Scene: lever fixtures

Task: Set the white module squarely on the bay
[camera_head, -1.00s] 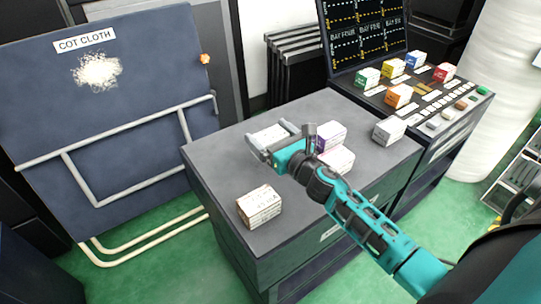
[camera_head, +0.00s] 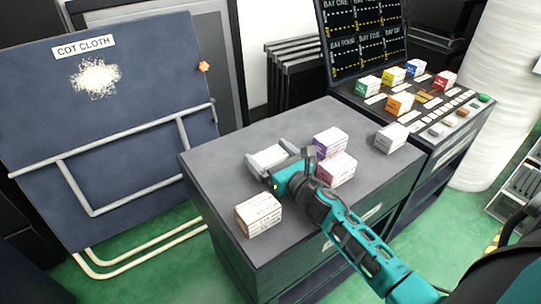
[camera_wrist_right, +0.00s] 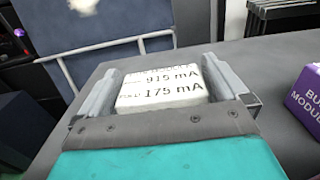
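The white module (camera_head: 268,157) is a small white box, held at the back left of the grey cabinet top. Its printed face, reading 915 mA and 175 mA, shows in the right wrist view (camera_wrist_right: 160,88). Whether the module's underside touches the cabinet top is hidden. Label strips, among them bare spots, lie on the console (camera_head: 440,118) at the right. Which strip marks the bay cannot be told. My left gripper is not in view.
On the cabinet top (camera_head: 225,160) stand a beige box (camera_head: 258,214), a purple one (camera_head: 330,142), a pink one (camera_head: 336,170) and a light grey one (camera_head: 390,138). Several coloured modules, such as an orange one (camera_head: 400,103), stand on the console below an upright screen (camera_head: 362,35).

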